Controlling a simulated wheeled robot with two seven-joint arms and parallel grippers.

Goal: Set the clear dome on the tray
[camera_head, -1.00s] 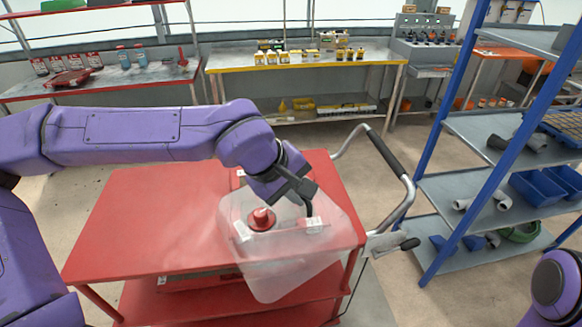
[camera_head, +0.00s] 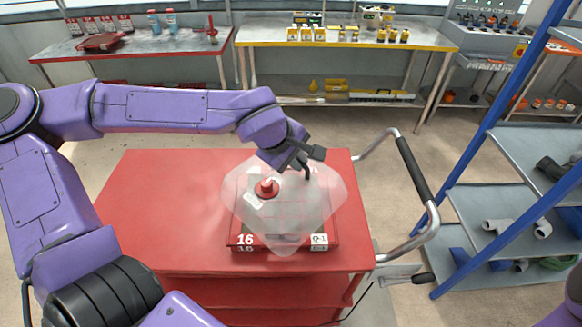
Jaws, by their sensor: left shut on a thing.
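The clear dome (camera_head: 310,208) is a translucent cover with a red knob (camera_head: 266,188) on top. My left gripper (camera_head: 303,168) is shut on the dome at its far right part. The dome is turned cornerwise over the red tray (camera_head: 280,246), which bears the number 16 and a white label on its front. The tray lies on the red cart top. I cannot tell whether the dome touches the tray. Only a purple part of my right arm shows at the lower right; its gripper is out of view.
The red cart (camera_head: 150,200) has free top surface left of the tray and a handle (camera_head: 415,180) on its right. A blue shelf rack (camera_head: 490,200) stands at the right. Benches with bottles (camera_head: 330,38) stand behind.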

